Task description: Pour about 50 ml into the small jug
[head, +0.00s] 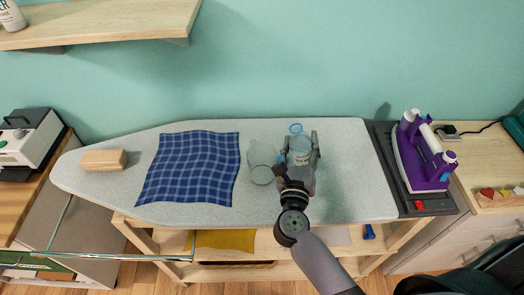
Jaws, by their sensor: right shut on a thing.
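A clear bottle (300,156) with a pale label and a blue ring at its top is between the fingers of my right gripper (301,147). The gripper is shut on it, over the right half of the ironing board (345,185). A small see-through jug (261,174) stands on the board just left of the bottle, close to the gripper. I cannot make out the liquid level in either one. No liquid stream shows. My left gripper is not in view.
A blue checked cloth (190,168) lies left of the jug. A wooden block (103,160) is at the board's left end. A purple iron (422,150) stands on a dark rest (388,160) at the right. A wooden shelf (110,22) overhangs the upper left.

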